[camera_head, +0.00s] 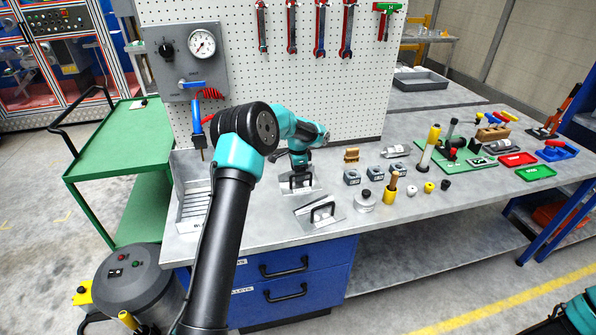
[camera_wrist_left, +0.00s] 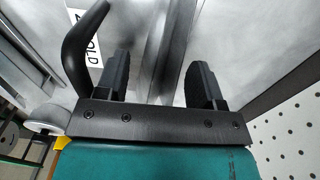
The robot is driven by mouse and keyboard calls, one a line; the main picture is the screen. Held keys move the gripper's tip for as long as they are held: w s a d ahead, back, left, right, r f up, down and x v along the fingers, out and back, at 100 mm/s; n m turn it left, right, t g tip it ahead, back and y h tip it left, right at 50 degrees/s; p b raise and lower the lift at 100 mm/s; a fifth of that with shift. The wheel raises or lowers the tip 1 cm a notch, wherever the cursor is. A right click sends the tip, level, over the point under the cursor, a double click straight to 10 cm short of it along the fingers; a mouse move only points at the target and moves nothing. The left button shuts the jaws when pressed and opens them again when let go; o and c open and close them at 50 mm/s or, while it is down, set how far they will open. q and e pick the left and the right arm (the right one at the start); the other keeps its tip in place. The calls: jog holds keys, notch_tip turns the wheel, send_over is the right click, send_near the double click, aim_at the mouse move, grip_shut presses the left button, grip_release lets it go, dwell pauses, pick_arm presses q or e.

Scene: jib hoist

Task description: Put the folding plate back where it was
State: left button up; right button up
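A flat grey plate (camera_head: 312,189) with a dark handle lies on the workbench under my left gripper (camera_head: 299,172). In the left wrist view a white label (camera_wrist_left: 92,58) shows the letters "OLD", its start hidden. A curved black handle (camera_wrist_left: 76,52) stands beside the left finger there, outside the gap. My left gripper (camera_wrist_left: 158,85) has its fingers apart, with only grey surface and dark streaks visible between them. A second grey plate with a black handle (camera_head: 323,211) lies nearer the bench's front edge. My right gripper is not visible; only part of the right arm shows at bottom right.
Small grey blocks (camera_head: 352,177), a round metal weight (camera_head: 365,200) and a yellow holder (camera_head: 390,190) stand right of the plates. A slotted grey tray (camera_head: 192,204) is at left. A pegboard (camera_head: 330,85) rises behind. A green cart (camera_head: 118,140) stands left.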

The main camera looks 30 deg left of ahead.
pick_arm(q)
jog(key=shift+o, duration=0.8)
notch_tip(320, 180, up, 12)
jog(key=shift+r, duration=0.2)
dwell(0.5)
